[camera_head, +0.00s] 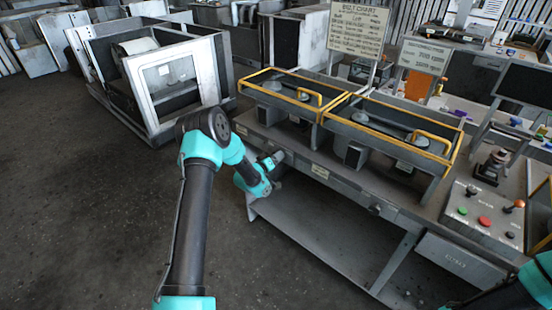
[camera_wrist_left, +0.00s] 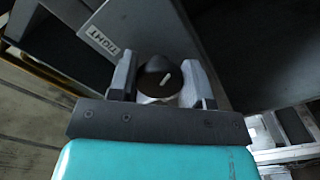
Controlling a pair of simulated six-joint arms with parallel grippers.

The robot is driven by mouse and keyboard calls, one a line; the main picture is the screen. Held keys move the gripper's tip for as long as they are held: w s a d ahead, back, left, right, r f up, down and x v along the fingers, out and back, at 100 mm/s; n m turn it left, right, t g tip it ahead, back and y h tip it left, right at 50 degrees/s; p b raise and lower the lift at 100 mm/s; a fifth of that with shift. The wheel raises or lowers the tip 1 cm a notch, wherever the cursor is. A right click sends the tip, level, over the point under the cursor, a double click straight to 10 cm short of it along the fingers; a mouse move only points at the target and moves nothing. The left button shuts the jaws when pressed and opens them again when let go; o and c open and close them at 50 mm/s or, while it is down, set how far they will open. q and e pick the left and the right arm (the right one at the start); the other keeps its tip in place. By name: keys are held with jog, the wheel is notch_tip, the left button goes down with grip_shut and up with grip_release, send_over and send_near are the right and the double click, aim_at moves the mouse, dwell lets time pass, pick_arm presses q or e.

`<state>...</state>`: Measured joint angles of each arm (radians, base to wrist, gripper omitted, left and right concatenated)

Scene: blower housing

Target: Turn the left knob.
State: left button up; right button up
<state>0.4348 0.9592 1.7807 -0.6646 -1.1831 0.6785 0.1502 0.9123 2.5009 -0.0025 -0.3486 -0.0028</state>
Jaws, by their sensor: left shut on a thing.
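The left knob (camera_wrist_left: 160,72) is dark and round with a white mark on its face, and it sits between the fingers of my left gripper (camera_wrist_left: 160,84) in the left wrist view. In the head view my left gripper (camera_head: 270,162) is at the front left edge of the workbench (camera_head: 340,184), shut on the knob. The gripper hides most of the knob there. A second, small dark knob (camera_head: 375,209) shows further right on the bench front. My right gripper is not in view; only part of my right arm shows at the lower right.
Yellow-handled frames (camera_head: 405,140) stand on the bench top. A control box (camera_head: 484,222) with red and green buttons is at the right. A white-framed housing (camera_head: 172,84) stands on the floor behind the arm. A label (camera_wrist_left: 105,32) is beside the knob. The floor at left is clear.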

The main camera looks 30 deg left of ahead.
pick_arm(q)
jog(key=shift+n, duration=1.1)
jog(key=o, duration=0.9)
jog(key=s+a, duration=0.1)
jog(key=s, duration=0.4)
jog(key=s+a, duration=0.1)
jog(key=s, duration=0.5)
jog(key=s+a, duration=0.1)
jog(key=s, duration=0.5)
jog(key=shift+a, duration=0.1)
